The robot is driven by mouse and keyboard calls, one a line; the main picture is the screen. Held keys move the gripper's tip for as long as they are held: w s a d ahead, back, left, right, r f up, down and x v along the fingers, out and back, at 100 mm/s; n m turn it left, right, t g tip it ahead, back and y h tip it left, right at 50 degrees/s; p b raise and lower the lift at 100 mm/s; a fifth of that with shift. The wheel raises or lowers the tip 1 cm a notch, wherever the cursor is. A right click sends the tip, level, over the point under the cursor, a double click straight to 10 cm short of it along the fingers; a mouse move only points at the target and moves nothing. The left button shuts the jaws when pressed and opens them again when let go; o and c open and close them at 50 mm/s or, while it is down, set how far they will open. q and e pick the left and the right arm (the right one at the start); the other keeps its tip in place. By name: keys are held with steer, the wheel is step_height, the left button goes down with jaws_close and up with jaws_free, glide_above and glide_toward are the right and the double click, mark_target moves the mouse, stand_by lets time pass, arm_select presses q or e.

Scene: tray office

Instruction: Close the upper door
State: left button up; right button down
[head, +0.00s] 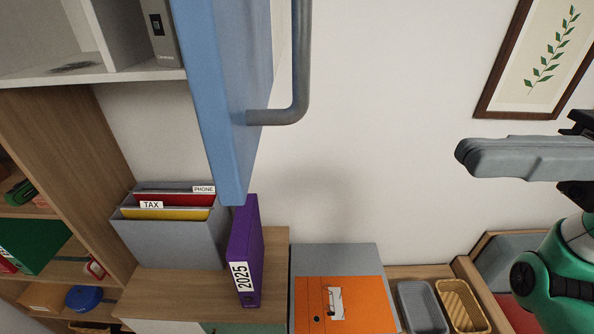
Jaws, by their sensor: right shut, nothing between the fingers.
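The upper door is a blue panel (215,95) with a bent grey bar handle (290,95) on its right face. It stands open, swung out from the white upper cabinet (110,75), whose compartments show at the top left. The door's upper part and its hinge are out of the picture. My right gripper (468,157) is at the right, its grey fingers shut and empty, pointing left. It is apart from the door and its handle, with a wide gap between. My left gripper is not in view.
Below the door are a grey file box (170,240) and a purple 2025 binder (247,260). An orange-fronted grey box (345,300), a grey tray (422,308) and a yellow basket (463,305) stand to the right. A framed leaf picture (535,60) hangs above my right gripper.

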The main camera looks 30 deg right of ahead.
mark_target(238, 159)
steer(key=p+x, duration=0.2)
steer(key=x, duration=1.2)
steer(key=shift+s, duration=0.1)
